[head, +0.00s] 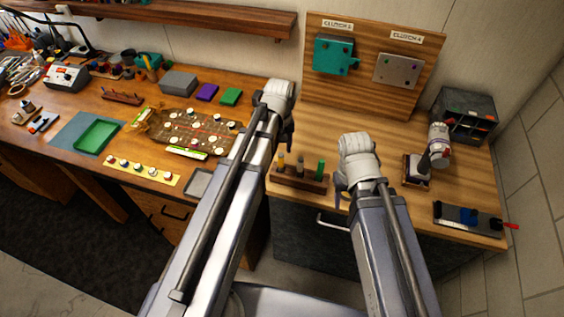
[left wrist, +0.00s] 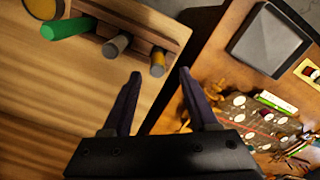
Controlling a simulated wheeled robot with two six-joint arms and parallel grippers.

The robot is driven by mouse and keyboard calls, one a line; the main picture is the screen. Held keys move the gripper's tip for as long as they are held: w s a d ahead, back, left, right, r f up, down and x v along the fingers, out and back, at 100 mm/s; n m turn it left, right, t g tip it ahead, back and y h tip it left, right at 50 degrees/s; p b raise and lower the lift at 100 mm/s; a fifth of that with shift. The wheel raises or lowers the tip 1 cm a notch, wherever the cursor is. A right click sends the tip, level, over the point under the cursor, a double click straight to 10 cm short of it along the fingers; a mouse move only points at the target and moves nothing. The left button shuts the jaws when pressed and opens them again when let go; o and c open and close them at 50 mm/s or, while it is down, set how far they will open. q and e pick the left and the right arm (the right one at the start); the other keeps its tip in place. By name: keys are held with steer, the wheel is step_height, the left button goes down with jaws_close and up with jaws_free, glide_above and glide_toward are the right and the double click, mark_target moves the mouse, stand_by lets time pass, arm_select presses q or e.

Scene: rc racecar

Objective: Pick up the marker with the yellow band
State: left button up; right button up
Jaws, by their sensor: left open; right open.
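The marker with the yellow band (head: 281,163) stands at the left end of a wooden holder (head: 297,184) at the bench's front edge. In the left wrist view, the yellow-banded marker (left wrist: 158,62) is beside a grey marker (left wrist: 117,45), with a green marker (left wrist: 65,28) farther left. My left gripper (head: 288,140) is above and behind the yellow-banded marker. Its open, empty fingers (left wrist: 160,76) point toward that marker in the wrist view, without visible contact. My right gripper (head: 342,191) is open, right of the holder; its fingers are partly hidden by its wrist.
A grey tray (head: 198,183) lies left of the holder, near a patterned board (head: 190,132) with several round pieces. A wooden panel (head: 360,93) stands behind. A small stand (head: 417,171) and a black tool rail (head: 455,217) are at the right. Bench space behind the holder is clear.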

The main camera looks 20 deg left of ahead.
mark_target(281, 162)
arm_select(q)
steer(key=shift+f+b, duration=1.15)
steer(key=shift+f, duration=0.15)
steer(key=shift+f, duration=0.1)
steer(key=f+b, duration=0.5)
steer(key=shift+w+d, duration=0.1)
steer(key=shift+d, duration=0.1)
jaws_close()
